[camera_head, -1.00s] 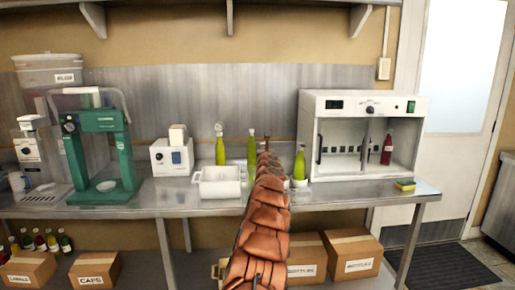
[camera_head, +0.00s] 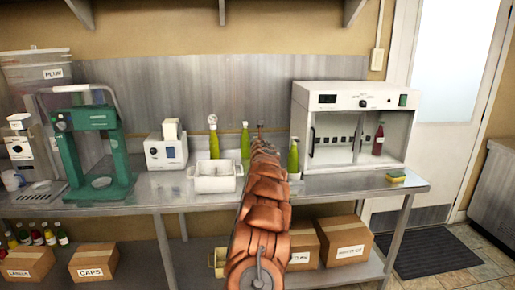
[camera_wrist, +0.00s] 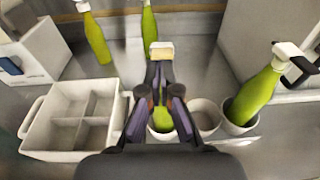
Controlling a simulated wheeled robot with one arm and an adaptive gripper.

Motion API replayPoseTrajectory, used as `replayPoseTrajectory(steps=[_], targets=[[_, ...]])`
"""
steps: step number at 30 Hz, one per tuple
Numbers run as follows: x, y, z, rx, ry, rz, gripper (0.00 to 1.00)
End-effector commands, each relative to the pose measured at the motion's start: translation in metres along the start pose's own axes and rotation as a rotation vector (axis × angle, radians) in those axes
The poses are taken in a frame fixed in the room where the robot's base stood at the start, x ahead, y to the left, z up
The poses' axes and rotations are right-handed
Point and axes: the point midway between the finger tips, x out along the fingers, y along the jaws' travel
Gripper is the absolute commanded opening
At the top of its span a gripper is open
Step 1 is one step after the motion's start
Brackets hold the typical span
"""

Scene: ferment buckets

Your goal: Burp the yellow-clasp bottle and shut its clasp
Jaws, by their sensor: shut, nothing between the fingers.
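Several green bottles stand on the bench. In the wrist view, one green bottle (camera_wrist: 161,121) stands in a white cup, directly beyond my gripper (camera_wrist: 157,92). A tan-yellow top piece (camera_wrist: 161,50) shows above the fingers, apparently this bottle's cap; the clasp's state is hidden. My gripper is shut and empty, in front of the bottle's neck; I cannot tell whether it touches. Right of it, a green bottle (camera_wrist: 255,95) with a white cap and black clasp stands in another cup. It also shows in the head view (camera_head: 293,157). My arm hides the middle bottle there.
A white divided tray (camera_wrist: 77,128) lies left of my gripper. Two more green bottles (camera_wrist: 95,38) (camera_wrist: 150,28) stand behind. An empty cup (camera_wrist: 205,115) sits between the two cupped bottles. A white cabinet (camera_head: 350,95) holding a red bottle stands right; a green machine (camera_head: 95,150) stands left.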

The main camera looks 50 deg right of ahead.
Motion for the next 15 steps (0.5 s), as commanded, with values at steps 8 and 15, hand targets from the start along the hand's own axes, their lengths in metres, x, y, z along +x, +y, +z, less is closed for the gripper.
replayPoseTrajectory(steps=[8,15], targets=[[-0.0005,-0.0001,0.0065,0.001,-0.001,0.001,0.0],[-0.0003,-0.0019,0.0112,0.001,0.0,-0.001,0.0]])
